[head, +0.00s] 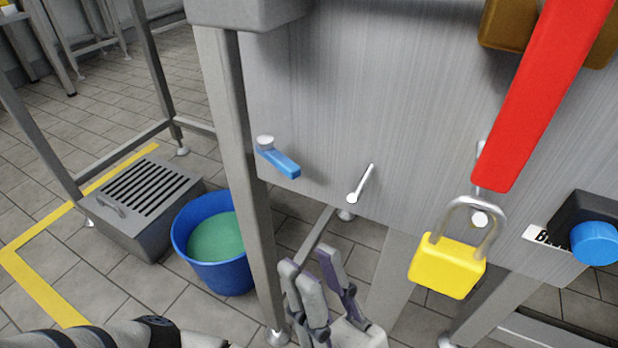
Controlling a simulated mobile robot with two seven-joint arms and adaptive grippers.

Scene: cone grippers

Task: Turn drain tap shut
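The blue tap lever (278,158) is on the lower left of the brushed-metal panel, on a pale round pivot. It slants down to the right. I take it to be the drain tap; no label shows on it.
A blue bucket (190,267) with green contents (217,238) stands on the floor below left. A grey grated box (143,240) is beside it. A thin metal lever (363,183), a large red lever (540,100), a yellow padlock (447,267) and a blue knob (596,243) are to the right.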

